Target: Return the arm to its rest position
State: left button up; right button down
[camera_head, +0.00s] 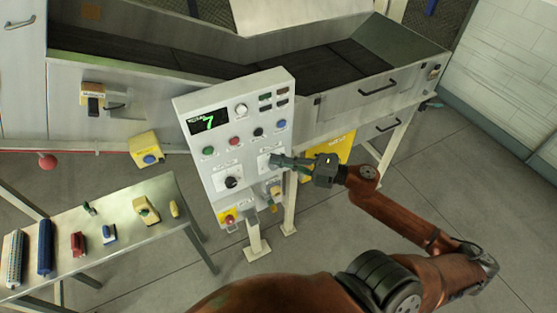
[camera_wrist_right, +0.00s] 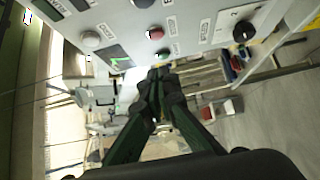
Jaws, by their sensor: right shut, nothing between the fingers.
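My right arm (camera_head: 405,222) comes in from the lower right in the head view and reaches to the control panel. My right gripper (camera_head: 277,160) is shut and empty, close in front of the panel's right half. In the right wrist view its two fingers (camera_wrist_right: 158,78) meet at the tips near the panel's edge. I cannot tell whether they touch the panel. The grey control panel (camera_head: 196,104) has a green "7" on its display (camera_head: 208,122), coloured buttons and a black knob (camera_head: 231,183). My left gripper is not in view.
A metal side table (camera_head: 118,205) at the lower left holds several small tools. A conveyor housing (camera_head: 330,95) stands behind the panel. A yellow box (camera_head: 145,150) with a blue button is mounted left of the panel. Grey floor (camera_head: 440,175) at the right is free.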

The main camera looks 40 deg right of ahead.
dwell(0.7)
